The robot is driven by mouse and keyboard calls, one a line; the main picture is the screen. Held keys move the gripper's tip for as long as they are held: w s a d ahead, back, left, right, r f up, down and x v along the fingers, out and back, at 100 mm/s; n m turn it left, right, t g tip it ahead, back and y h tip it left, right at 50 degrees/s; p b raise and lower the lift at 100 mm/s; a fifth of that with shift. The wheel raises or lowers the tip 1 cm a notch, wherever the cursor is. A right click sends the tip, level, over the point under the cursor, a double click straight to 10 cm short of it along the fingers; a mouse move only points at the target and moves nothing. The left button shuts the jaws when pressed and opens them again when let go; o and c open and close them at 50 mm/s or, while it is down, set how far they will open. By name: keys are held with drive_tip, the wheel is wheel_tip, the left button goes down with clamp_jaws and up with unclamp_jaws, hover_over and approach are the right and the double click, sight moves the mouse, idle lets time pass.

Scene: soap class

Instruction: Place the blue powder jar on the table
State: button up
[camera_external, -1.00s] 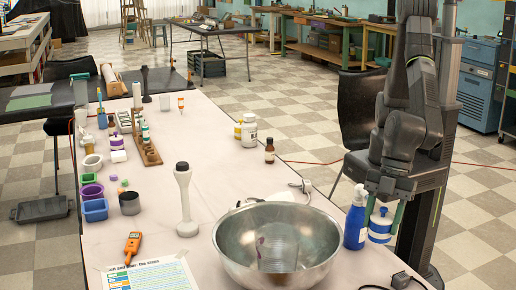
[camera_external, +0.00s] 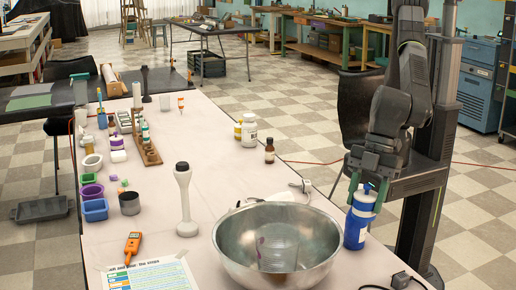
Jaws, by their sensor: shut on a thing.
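The blue powder jar (camera_external: 364,201), blue with a white band and a knobbed lid, is upright in my gripper (camera_external: 367,193). The green fingers are shut on either side of it. It is near the right edge of the white-topped table (camera_external: 235,150).
A large steel bowl (camera_external: 235,255) with a clear beaker (camera_external: 277,250) inside stands left of the bottle. A brown bottle (camera_external: 269,151) and white jar (camera_external: 249,131) stand farther back. A white pestle-like tool (camera_external: 184,205) is left. The table's middle is fairly clear.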

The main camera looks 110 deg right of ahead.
drive_tip(key=w+d+m+h, duration=0.2)
drive_tip(key=w+d+m, duration=0.4)
drive_tip(key=w+d, duration=1.5)
drive_tip(key=w+d+m+h, duration=0.1)
drive_tip(key=w+d+m, duration=0.1)
drive_tip(key=d, duration=1.4)
drive_tip(key=w+d+m+h, duration=0.1)
drive_tip(key=w+d+m, duration=0.1)
drive_tip(key=d, duration=1.3)
drive_tip(key=s+d+m+g+h, duration=0.1)
drive_tip(key=s+d+m, duration=0.3)
drive_tip(key=d, duration=1.1)
drive_tip(key=s+d+m+h, duration=0.1)
drive_tip(key=s+d, duration=0.5)
drive_tip(key=d, duration=1)
drive_tip(key=s+d+m+g, duration=0.2)
drive_tip(key=s+d+m, duration=0.3)
drive_tip(key=s+d, duration=1.8)
drive_tip(key=shift+h, duration=0.3)
drive_tip(key=f+p, duration=0.1)
drive_tip(key=f, duration=1.4)
drive_tip(key=shift+w+p, duration=0.2)
drive_tip(key=shift+p, duration=0.15)
